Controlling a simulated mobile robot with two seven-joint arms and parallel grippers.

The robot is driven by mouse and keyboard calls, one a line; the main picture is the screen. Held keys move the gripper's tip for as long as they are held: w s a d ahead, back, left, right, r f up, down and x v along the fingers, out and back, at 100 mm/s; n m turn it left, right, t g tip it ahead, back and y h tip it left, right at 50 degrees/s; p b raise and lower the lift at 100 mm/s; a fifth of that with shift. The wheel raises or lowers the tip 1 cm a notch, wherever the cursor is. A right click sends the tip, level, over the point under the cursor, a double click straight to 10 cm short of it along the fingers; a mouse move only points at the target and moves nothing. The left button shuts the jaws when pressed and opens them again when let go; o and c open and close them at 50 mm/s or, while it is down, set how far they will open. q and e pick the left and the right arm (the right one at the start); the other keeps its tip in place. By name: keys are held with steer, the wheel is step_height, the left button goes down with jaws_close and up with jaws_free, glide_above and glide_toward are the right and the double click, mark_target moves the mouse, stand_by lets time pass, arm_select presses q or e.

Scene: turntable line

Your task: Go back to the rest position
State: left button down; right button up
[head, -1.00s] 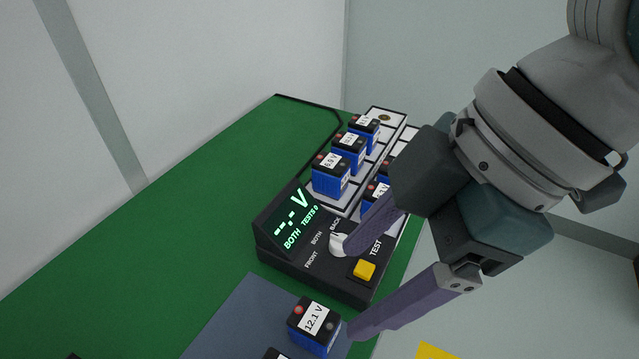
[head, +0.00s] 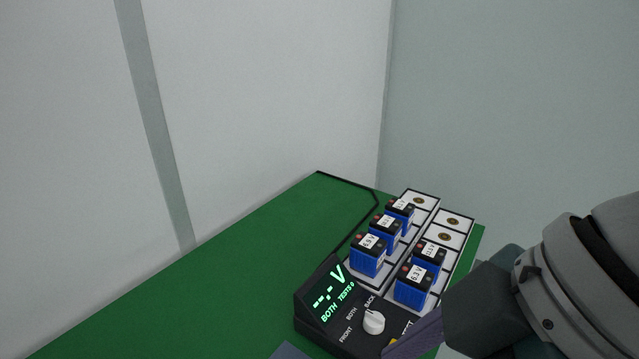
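My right gripper (head: 415,335) comes in from the lower right. The visible finger stands spread from the palm as in the earlier, open view, and I see nothing held. I cannot tell whether the finger touches the tester. My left gripper is not in view. The tester display reads "--.- V", BOTH, TESTS 0. Its white knob (head: 373,322) is visible, and the yellow button (head: 393,343) is mostly hidden by the finger.
Several blue batteries (head: 368,257) stand in two white slotted racks (head: 420,200) behind the tester; some far slots are empty. The green table (head: 250,265) is clear to the left. Pale walls stand behind.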

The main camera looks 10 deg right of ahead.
steer(key=s+d+f+m+t+h, duration=0.1)
steer(key=s+d+f+m+h, duration=0.35)
steer(key=s+d+m, duration=0.65)
step_height(320, 180, up, 37)
steer(key=w+m+p, duration=0.1)
steer(key=w+p, duration=0.1)
steer(key=p, duration=3.3)
steer(key=shift+a+f+p, duration=0.2)
steer(key=shift+a+p, duration=0.15)
steer(key=shift+a, duration=0.1)
steer(key=shift+h, duration=0.25)
